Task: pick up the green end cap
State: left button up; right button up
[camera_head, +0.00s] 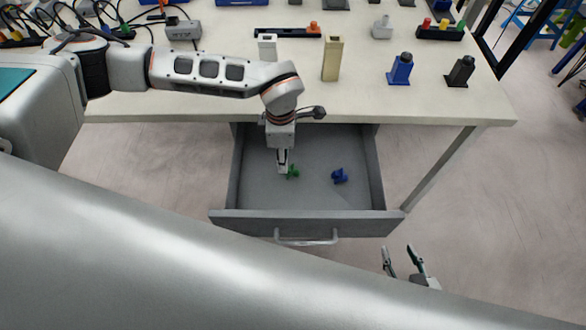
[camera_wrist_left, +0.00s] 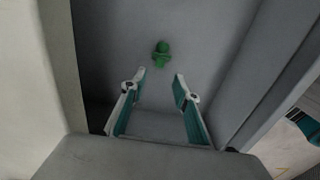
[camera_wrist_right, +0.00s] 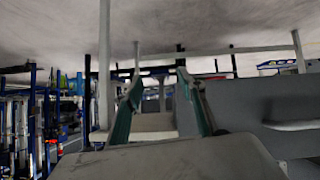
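The green end cap (camera_head: 293,171) lies on the floor of the open grey drawer (camera_head: 262,185), left of its middle. It also shows in the left wrist view (camera_wrist_left: 161,53), just beyond the fingertips. My left gripper (camera_head: 283,168) points down into the drawer right beside the cap, on its left in the head view. In the left wrist view its fingers (camera_wrist_left: 160,80) stand apart with nothing between them. My right gripper (camera_head: 402,252) is outside the drawer, to the right of its front, open and empty; its spread fingers (camera_wrist_right: 158,82) show in the right wrist view.
A blue part (camera_head: 340,176) lies in the drawer to the right of the cap. The drawer's walls and front with its handle (camera_head: 306,239) surround both. The table (camera_head: 200,98) above carries several blocks, including a beige one (camera_head: 332,60) and a blue one (camera_head: 400,70).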

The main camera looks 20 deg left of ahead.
aim_at(291, 171)
pick_arm(q)
jog(key=f, duration=0.5)
jog(key=shift+w+d+f, duration=0.1)
jog(key=shift+w+d, duration=0.1)
jog(key=shift+d, duration=0.05)
jog(key=c, duration=0.6)
